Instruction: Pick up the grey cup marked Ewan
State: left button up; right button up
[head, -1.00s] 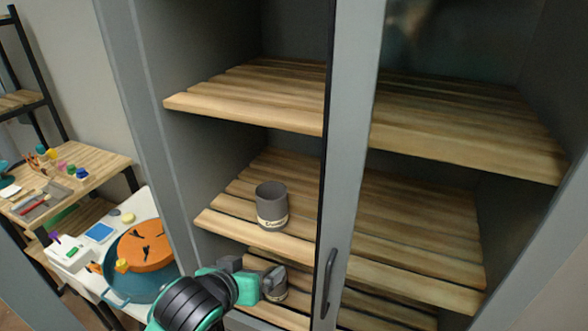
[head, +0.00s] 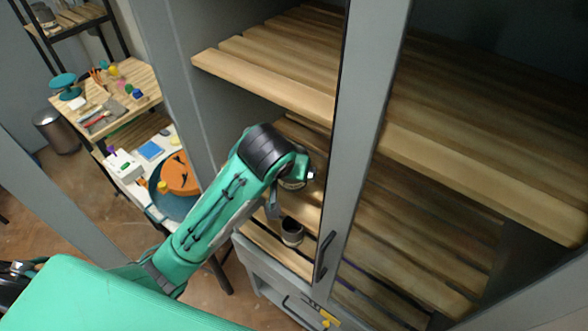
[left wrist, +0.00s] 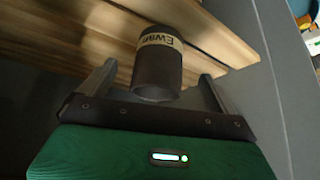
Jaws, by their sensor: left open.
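The grey cup marked Ewan (left wrist: 157,70) shows in the left wrist view, with a pale label band near its upper end in the picture. My left gripper (left wrist: 158,82) is open, with one finger on each side of the cup; I cannot tell whether either finger touches it. The fingers are mostly hidden there. My right gripper is not in view.
The upper shelf (head: 265,80) is above my wrist, and the cabinet's door frame with a handle (head: 324,256) is close on the right. A worktable with an orange-topped wheel (head: 180,174) stands to the left.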

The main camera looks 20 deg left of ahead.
pick_arm(q)
jog(key=shift+w+r, duration=0.15)
jog(key=shift+w, duration=0.6)
jog(key=w+p, duration=0.1)
jog(key=w, duration=0.1)
jog(key=w+f+p, duration=0.1)
jog(key=w+p, duration=0.1)
jog(key=shift+a+f, duration=0.1)
jog(key=shift+a, duration=0.05)
jog(key=shift+w+f+p, duration=0.25)
jog(key=shift+f+p, duration=0.1)
jog(key=shift+p, duration=0.05)
jog(key=shift+f, duration=0.35)
jog(key=shift+w, duration=0.1)
